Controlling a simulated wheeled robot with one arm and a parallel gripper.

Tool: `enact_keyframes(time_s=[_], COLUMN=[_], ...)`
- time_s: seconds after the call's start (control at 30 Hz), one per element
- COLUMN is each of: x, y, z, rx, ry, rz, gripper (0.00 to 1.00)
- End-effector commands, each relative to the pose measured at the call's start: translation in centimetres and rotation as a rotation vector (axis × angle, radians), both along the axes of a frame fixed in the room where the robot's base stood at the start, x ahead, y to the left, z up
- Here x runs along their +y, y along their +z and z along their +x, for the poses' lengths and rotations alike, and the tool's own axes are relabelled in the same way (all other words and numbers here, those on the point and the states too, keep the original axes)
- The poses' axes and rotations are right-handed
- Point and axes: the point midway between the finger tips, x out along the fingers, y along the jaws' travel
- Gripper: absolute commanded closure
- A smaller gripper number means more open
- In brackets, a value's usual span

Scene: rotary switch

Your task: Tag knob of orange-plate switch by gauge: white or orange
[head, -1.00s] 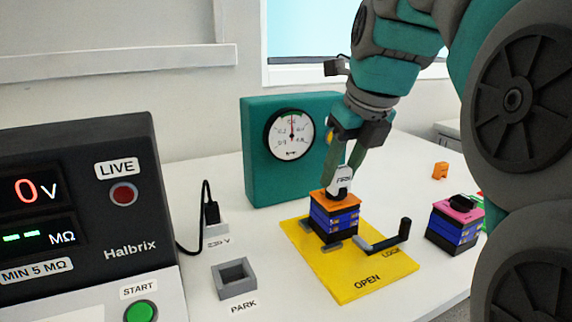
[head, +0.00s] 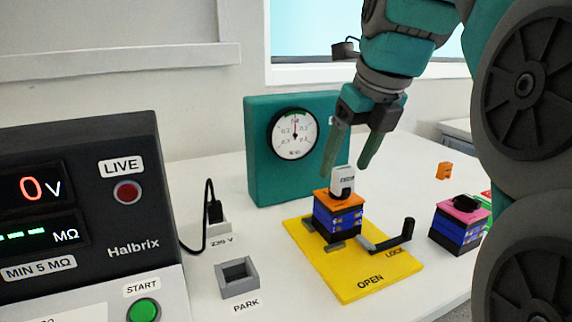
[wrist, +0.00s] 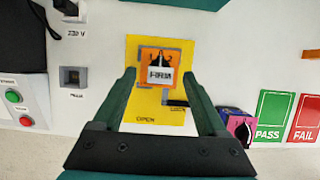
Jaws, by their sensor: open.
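The orange-plate switch (head: 336,215) has an orange top over a blue and black body and stands on the yellow plate. Its black knob (head: 342,195) bears a white tag (head: 343,176). The tag also shows in the wrist view (wrist: 159,74), with lettering too small to read surely. My gripper (head: 350,167) is open and empty, its fingers above and behind the tag, apart from it. The gauge (head: 294,134) on the teal box has its needle near straight up, by a green mark. A small orange tag (head: 445,170) lies at the back right.
The yellow plate (head: 358,287) has a black lever (head: 396,238) near LOCK. A pink-plate switch (head: 460,225) stands at right. Green PASS (wrist: 271,116) and red FAIL (wrist: 308,118) areas lie at right. A grey PARK socket (head: 238,278) and the Halbrix tester (head: 128,220) are left.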

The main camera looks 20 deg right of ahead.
Motion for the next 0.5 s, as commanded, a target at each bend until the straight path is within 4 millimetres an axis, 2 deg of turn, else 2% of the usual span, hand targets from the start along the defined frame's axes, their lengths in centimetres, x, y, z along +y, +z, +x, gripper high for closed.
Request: enact_keyframes(time_s=[0.23, 0.3, 0.5], x=[-0.2, -0.1, -0.2], y=[2.8, 4.4, 5.1], z=[-1.1, -1.6, -2.0], rx=[-0.003, -0.003, -0.001], ry=[-0.002, -0.002, -0.001], rz=[-0.002, -0.002, -0.002], gripper=[0.25, 0.25, 0.25])
